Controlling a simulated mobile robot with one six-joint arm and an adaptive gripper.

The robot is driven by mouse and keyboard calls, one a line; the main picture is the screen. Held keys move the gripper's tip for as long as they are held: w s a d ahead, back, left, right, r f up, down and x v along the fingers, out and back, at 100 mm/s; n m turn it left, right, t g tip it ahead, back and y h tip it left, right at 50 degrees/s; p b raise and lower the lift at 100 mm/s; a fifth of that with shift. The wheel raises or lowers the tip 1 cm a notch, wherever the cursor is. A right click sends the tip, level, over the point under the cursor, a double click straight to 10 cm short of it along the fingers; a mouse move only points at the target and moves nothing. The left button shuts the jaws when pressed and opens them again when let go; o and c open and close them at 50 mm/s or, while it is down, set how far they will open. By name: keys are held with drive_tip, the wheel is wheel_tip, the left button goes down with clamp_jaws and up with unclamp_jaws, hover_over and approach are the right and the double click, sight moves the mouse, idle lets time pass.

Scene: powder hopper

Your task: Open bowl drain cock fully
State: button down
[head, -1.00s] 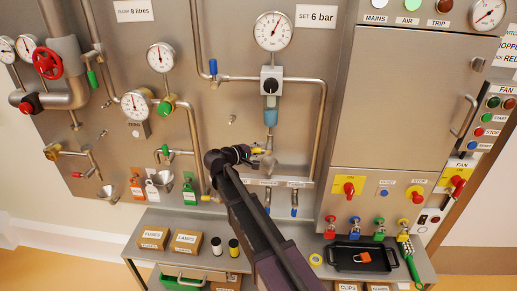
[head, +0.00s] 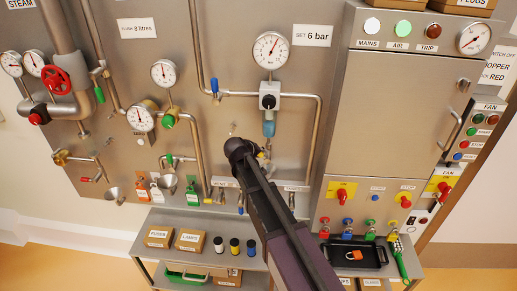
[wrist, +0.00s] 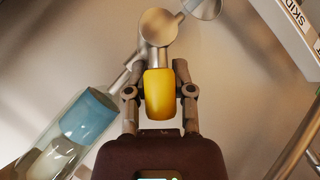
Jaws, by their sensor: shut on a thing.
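The drain cock shows in the wrist view as a round silver body (wrist: 158,27) with a yellow handle (wrist: 158,95). My gripper (wrist: 159,76) is shut on this handle, one finger on each side. The handle lies at a slant to the thin pipe joining the cock to the bowl. The clear bowl (wrist: 62,140) with its blue upper part (wrist: 88,114) is at lower left in the wrist view. In the head view, the blue bowl (head: 269,128) hangs below the regulator. My arm hides most of the cock and gripper there.
A silver funnel-like cup (wrist: 207,6) sits just beyond the cock. A steel pipe (head: 313,150) runs down to the right of the bowl. Below is a shelf with boxes, jars and a black tray (head: 372,257). A red handwheel (head: 58,81) is far left.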

drive_tip(key=y, duration=0.1)
drive_tip(key=d+m+y+p, duration=0.1)
drive_tip(key=r+m+y+p, duration=0.1)
drive_tip(key=shift+s+d+y, duration=0.1)
drive_tip(key=shift+d+y, duration=0.15)
drive_tip(key=shift+y, duration=0.15)
drive_tip(key=shift+d+m+y, duration=0.3)
drive_tip(key=shift+m+y, duration=0.1)
drive_tip(key=shift+y, duration=0.4)
drive_tip(key=shift+d+m+y, duration=0.25)
drive_tip(key=shift+m+y, duration=0.15)
drive_tip(key=shift+y, duration=0.4)
drive_tip(key=c, duration=0.5)
unclamp_jaws()
drive_tip(key=shift+a, duration=0.2)
